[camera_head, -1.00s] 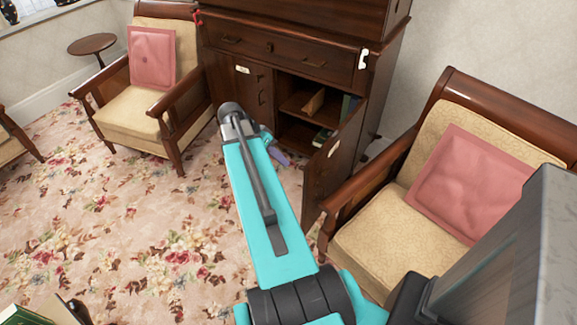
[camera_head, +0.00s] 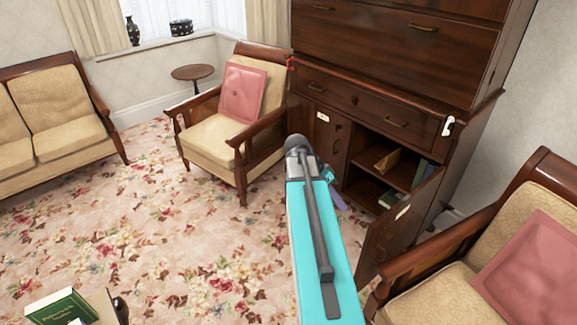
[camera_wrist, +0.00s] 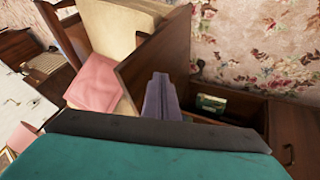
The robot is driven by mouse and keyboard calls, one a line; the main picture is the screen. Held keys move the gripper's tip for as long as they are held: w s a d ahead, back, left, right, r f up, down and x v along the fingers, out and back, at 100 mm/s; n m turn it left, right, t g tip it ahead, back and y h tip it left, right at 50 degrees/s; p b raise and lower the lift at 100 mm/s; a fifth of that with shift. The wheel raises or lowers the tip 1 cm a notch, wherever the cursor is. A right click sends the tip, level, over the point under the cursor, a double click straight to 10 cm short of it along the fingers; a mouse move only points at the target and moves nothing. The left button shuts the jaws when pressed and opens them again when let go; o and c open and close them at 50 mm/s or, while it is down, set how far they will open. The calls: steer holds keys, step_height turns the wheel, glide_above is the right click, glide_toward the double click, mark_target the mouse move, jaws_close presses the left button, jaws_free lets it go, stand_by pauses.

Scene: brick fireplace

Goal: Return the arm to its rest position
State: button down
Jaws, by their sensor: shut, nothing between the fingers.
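My arm, turquoise with a dark grey joint, reaches out toward the dark wooden cabinet (camera_head: 400,60) in the head view. My gripper (camera_head: 339,202) shows small and purple past the arm's end, in front of the cabinet's lower part and left of its open door (camera_head: 399,222). It is partly hidden by the arm. In the wrist view my gripper (camera_wrist: 160,92) has its purple fingers together with nothing between them. The wooden door panel (camera_wrist: 160,50) shows close behind the fingers there; whether they touch cannot be told.
The open compartment holds a few books and a shelf (camera_head: 400,170). An armchair (camera_head: 220,135) with a pink cushion stands left of the cabinet, another (camera_head: 430,290) right. A green book (camera_head: 62,307) lies at the bottom left. The floral carpet (camera_head: 150,230) is clear at left.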

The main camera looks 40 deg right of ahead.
steer(key=a+f+n+g, duration=0.1)
steer(key=a+f+n, duration=0.5)
steer(key=a+f, duration=1.35)
steer(key=s+a+f+n+y, duration=0.1)
steer(key=s+a+f+n, duration=0.3)
steer(key=a+f, duration=0.2)
steer(key=s+a+f+n+t+y, duration=0.1)
steer(key=s+a+f+n, duration=0.2)
steer(key=a, duration=0.6)
steer(key=s+a+f+n+y, duration=0.2)
steer(key=s+a+f+n, duration=0.2)
steer(key=a+f+n, duration=0.3)
step_height(320, 180, down, 3)
steer(key=shift+s+a+r, duration=0.1)
steer(key=shift+s+a, duration=0.25)
steer(key=shift+a, duration=0.1)
